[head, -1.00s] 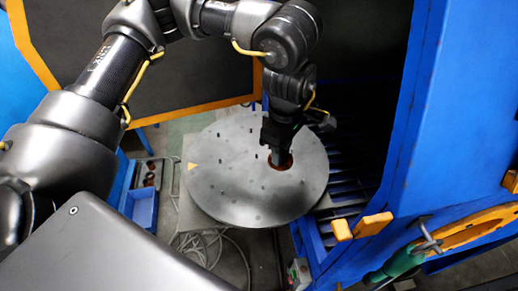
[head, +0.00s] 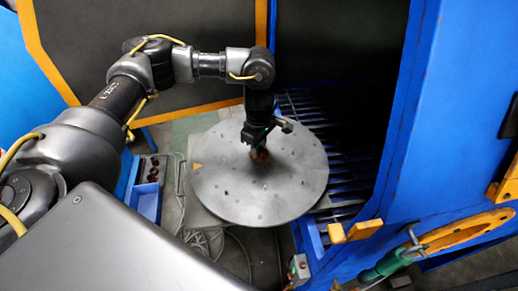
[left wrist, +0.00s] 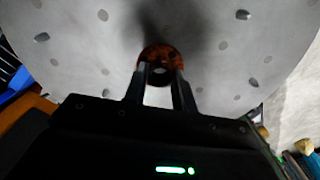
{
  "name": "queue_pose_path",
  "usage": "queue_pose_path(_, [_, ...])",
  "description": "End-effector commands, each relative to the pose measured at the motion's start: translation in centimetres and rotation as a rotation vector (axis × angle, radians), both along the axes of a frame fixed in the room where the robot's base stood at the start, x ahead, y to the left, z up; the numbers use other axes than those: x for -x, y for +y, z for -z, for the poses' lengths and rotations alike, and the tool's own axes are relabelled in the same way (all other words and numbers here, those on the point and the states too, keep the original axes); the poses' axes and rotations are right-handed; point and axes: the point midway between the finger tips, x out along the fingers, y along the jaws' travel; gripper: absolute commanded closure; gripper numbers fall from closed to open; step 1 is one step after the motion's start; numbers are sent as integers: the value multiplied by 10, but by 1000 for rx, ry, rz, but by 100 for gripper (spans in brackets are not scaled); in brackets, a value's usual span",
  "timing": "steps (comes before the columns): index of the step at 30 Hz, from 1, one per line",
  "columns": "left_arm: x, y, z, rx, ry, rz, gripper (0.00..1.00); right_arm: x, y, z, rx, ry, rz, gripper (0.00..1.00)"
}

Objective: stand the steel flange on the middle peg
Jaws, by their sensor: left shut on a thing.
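A rust-brown round flange (head: 259,155) is held at the tips of my left gripper (head: 256,149), over the grey round table near its middle. In the left wrist view the flange (left wrist: 161,54) shows as a rusty ring with a hole, between the two fingertips (left wrist: 162,74). The grey disc table (head: 305,180) carries several small dark pegs. The middle peg cannot be made out; the flange and gripper cover that area. I cannot tell whether the flange touches the table. My right gripper is not in view.
An orange triangle (head: 197,166) marks the disc's left edge. A tray with rusty parts (head: 152,170) and a blue bin (head: 147,202) stand at left. A blue cabinet wall (head: 430,120) rises at right, with dark slats (head: 345,170) beside the disc.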

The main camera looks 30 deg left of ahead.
Motion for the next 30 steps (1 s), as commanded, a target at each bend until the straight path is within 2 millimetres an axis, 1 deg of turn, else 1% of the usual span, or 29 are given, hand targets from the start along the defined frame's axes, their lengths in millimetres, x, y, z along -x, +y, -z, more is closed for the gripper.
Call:
queue_pose_path(1, [2, 0, 5, 0, 5, -1, 100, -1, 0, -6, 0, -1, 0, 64])
queue_pose_path(6, [1, -1, 18, 1, 1, 1, 100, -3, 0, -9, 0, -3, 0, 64])
queue_pose_path(12, [0, -1, 19, 0, -1, 1, 100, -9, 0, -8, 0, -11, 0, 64])
queue_pose_path(17, [0, -1, 23, 0, -1, 1, 100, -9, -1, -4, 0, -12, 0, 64])
queue_pose_path(18, [0, -1, 23, 0, 0, 1, 72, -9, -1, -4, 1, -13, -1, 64])
queue_pose_path(22, [0, -1, 22, 0, 0, 1, 55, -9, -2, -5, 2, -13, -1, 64])
queue_pose_path(23, [0, -1, 22, 0, 0, 1, 52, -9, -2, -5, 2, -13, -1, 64])
queue_pose_path(30, [0, -1, 22, 0, 0, 1, 52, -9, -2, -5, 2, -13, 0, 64])
